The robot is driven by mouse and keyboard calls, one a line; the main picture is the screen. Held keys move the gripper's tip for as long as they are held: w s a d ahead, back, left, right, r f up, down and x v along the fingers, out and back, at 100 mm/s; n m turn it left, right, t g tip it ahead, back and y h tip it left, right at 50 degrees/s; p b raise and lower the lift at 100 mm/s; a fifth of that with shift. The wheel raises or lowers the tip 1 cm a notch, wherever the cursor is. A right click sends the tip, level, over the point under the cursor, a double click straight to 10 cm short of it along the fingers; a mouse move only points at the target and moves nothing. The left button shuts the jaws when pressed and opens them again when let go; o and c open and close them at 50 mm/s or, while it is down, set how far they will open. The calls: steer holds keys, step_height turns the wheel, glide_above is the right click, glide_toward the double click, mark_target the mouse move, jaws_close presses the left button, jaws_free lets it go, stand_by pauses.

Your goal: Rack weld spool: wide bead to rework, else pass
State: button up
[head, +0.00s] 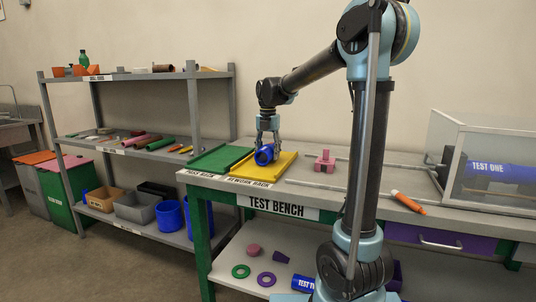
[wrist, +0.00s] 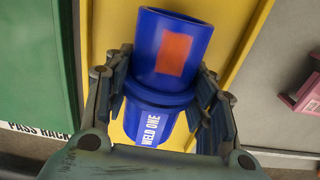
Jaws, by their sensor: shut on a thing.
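The blue weld spool (head: 264,155) is in my gripper (head: 268,143), over the yellow rework rack (head: 285,168). In the wrist view the spool (wrist: 185,28) has an orange square patch, "WELD ONE" lettering and a raised blue ring around its middle. My gripper (wrist: 163,85) is shut with a finger on either side of it. The spool lies tilted in the head view; I cannot tell whether it touches the rack. The green pass rack (head: 217,159) is just left of the yellow one and looks empty; it also shows in the wrist view (wrist: 35,60).
A pink block fixture (head: 325,161) stands right of the yellow rack. An orange marker-like tool (head: 408,202) lies on the test bench (head: 345,185). A clear-sided box (head: 485,145) holds a blue "TEST ONE" pipe (head: 490,172) at right. Shelves (head: 140,75) with parts stand at left.

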steer(key=shift+f, duration=0.25)
stand_by(0.3)
steer(key=o, duration=1.2)
steer(key=shift+r, duration=0.1)
